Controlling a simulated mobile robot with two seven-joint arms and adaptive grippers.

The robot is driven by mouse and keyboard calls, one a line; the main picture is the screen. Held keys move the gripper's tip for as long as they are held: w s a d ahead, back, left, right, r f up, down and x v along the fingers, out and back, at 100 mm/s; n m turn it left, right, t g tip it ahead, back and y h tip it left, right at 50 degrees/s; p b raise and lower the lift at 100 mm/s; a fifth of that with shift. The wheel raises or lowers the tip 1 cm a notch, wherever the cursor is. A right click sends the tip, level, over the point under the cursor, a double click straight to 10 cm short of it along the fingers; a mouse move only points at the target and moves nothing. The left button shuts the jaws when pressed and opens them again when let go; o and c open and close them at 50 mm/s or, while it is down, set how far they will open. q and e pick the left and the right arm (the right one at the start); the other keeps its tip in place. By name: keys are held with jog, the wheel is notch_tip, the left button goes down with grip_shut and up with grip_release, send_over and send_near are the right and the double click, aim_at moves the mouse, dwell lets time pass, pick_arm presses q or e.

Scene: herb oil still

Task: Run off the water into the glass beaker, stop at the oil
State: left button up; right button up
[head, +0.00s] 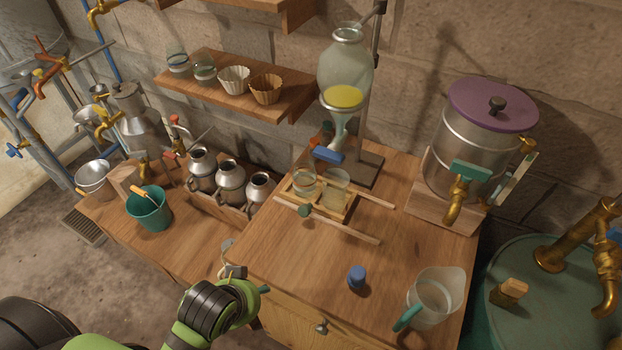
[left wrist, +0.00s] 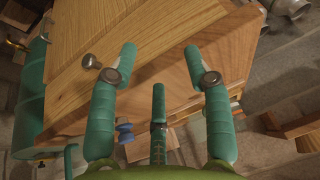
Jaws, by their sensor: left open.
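The glass separating funnel (head: 345,75) hangs on a stand at the back, with a yellow layer (head: 344,97) above paler liquid in its narrow lower part. A blue stopcock handle (head: 328,155) sits below it. Under it, two glass vessels, one at the left (head: 304,182) and one at the right (head: 335,191), stand side by side in a wooden rail frame (head: 310,212); their contents are hard to read. My left gripper (head: 246,268) is at the bench's front left edge, apart from them. In the left wrist view (left wrist: 160,55) its fingers are open and empty.
A glass jug (head: 437,295) with a teal handle and a blue stopper (head: 357,278) stand on the front right bench. A purple-lidded tank (head: 480,140) is behind. Metal jugs (head: 230,180) and a teal bucket (head: 149,208) are at left.

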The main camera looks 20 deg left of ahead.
pick_arm(q)
jog(key=w+r+m+t, duration=0.6)
jog(key=w+r+t, duration=0.15)
jog(key=w, duration=0.55)
jog(key=m+t+h, duration=0.4)
jog(key=m+t, duration=0.1)
jog(key=m, duration=0.6)
send_near(328, 157)
jog(key=w+f, duration=0.2)
jog(key=w, duration=0.2)
jog(key=shift+w+d+r, duration=0.25)
jog(key=shift+d+r, duration=0.05)
jog(key=shift+r, duration=0.05)
jog(key=p+x, duration=0.2)
jog(key=x, duration=0.4)
jog(key=shift+w, duration=0.2)
grip_shut()
